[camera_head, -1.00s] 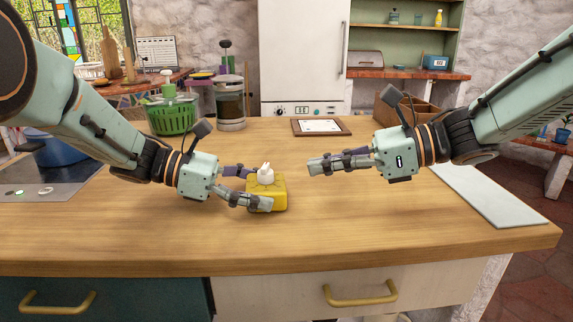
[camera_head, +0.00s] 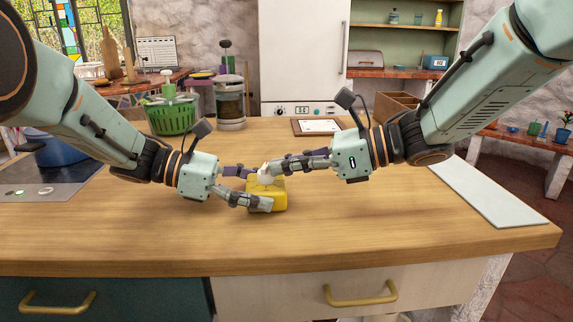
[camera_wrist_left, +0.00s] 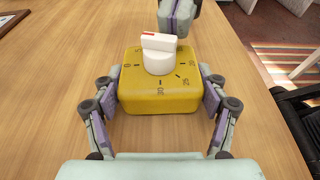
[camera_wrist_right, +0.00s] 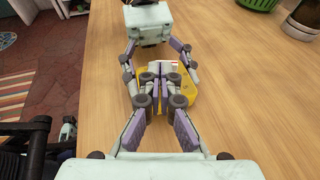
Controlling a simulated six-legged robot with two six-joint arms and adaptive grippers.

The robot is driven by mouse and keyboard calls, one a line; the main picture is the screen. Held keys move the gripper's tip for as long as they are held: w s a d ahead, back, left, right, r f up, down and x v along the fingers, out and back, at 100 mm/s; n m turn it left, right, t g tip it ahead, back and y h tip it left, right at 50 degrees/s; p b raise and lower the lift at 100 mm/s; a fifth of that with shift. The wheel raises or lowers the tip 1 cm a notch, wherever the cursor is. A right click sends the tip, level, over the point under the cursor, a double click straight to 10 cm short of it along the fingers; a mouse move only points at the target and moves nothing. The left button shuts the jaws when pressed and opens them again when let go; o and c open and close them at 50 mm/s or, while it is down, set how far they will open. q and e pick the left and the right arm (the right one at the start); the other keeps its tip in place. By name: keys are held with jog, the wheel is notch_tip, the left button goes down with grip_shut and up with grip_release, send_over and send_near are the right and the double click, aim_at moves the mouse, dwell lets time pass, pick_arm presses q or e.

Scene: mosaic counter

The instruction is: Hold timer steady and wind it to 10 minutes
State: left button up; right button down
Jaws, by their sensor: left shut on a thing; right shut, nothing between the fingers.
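The yellow timer (camera_head: 271,197) sits on the wooden counter. It has a white knob (camera_wrist_left: 159,55) with a red mark on its grip bar, and dark numbers around it. My left gripper (camera_head: 257,190) is shut on the timer's body, one finger on each side, as the left wrist view (camera_wrist_left: 161,100) shows. My right gripper (camera_head: 271,167) is shut with nothing between its fingers. Its fingertips are at the knob, beside its grip bar; I cannot tell whether they touch it. In the right wrist view the fingers (camera_wrist_right: 160,75) cover much of the timer (camera_wrist_right: 185,100).
A white board (camera_head: 487,190) lies at the counter's right end. A framed card (camera_head: 312,127) lies behind the right gripper. A green basket (camera_head: 171,117) and a glass jar (camera_head: 231,105) stand at the back left. The counter's front is clear.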

aim_at(268, 191)
jog(key=shift+s+a, duration=0.1)
jog(key=shift+a, duration=0.4)
dwell(0.3)
jog(key=shift+s+a, duration=0.35)
jog(key=shift+a, duration=0.05)
jog(key=shift+s+a, duration=0.2)
jog(key=shift+a, duration=0.35)
jog(key=shift+a, duration=0.15)
dwell(1.3)
